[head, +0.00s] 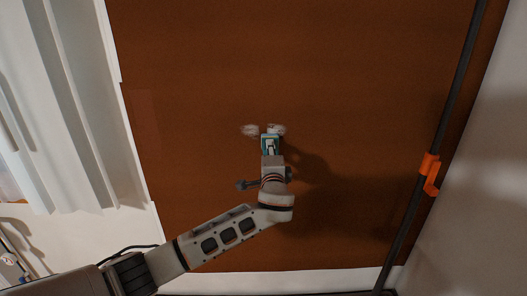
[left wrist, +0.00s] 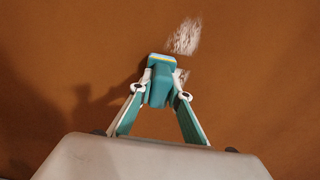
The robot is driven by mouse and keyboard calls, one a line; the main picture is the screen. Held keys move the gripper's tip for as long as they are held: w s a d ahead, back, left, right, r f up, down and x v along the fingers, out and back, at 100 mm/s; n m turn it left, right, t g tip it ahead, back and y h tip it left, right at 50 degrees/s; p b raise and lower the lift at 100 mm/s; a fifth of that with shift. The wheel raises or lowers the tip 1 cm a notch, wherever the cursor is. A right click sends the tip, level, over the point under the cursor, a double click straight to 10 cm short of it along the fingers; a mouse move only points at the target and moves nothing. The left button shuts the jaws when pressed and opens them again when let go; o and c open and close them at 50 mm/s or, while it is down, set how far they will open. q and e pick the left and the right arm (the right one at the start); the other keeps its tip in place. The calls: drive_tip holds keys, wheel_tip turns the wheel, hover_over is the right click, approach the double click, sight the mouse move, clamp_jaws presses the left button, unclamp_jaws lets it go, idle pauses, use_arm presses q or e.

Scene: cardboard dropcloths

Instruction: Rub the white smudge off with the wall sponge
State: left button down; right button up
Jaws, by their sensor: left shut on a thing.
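The white smudge (head: 250,130) is a pale, streaky patch on the brown wall (head: 330,70), showing on both sides of my left gripper (head: 270,143) in the head view. In the left wrist view the smudge (left wrist: 186,37) lies just up and right of the sponge, and a smaller pale bit (left wrist: 184,75) shows beside the fingers. My left gripper (left wrist: 158,88) is shut on the wall sponge (left wrist: 160,78), a teal block with a yellow and pale layer at its far end. I cannot tell whether the sponge touches the wall. My right gripper is not in view.
A white curtain (head: 75,110) hangs at the left. A dark pole (head: 455,100) with an orange clamp (head: 429,174) stands at the right. The brown wall around the smudge is clear.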

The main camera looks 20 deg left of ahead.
use_arm(q)
drive_tip(key=shift+w+d+r, duration=0.1)
drive_tip(key=shift+w+d, duration=0.05)
drive_tip(key=shift+d, duration=0.3)
wheel_tip(320, 180, up, 5)
drive_tip(key=p, duration=0.3)
drive_tip(key=shift+a+r, duration=0.1)
drive_tip(key=shift+r, duration=0.05)
drive_tip(key=shift+r+p, duration=0.3)
drive_tip(key=shift+p, duration=0.15)
wheel_tip(320, 180, down, 6)
drive_tip(key=b, duration=0.3)
drive_tip(key=shift+a+f, duration=0.1)
drive_tip(key=shift+r, duration=0.2)
drive_tip(key=shift+s, duration=0.3)
drive_tip(key=p+v, duration=0.2)
drive_tip(key=v, duration=0.2)
drive_tip(key=shift+s, duration=0.3)
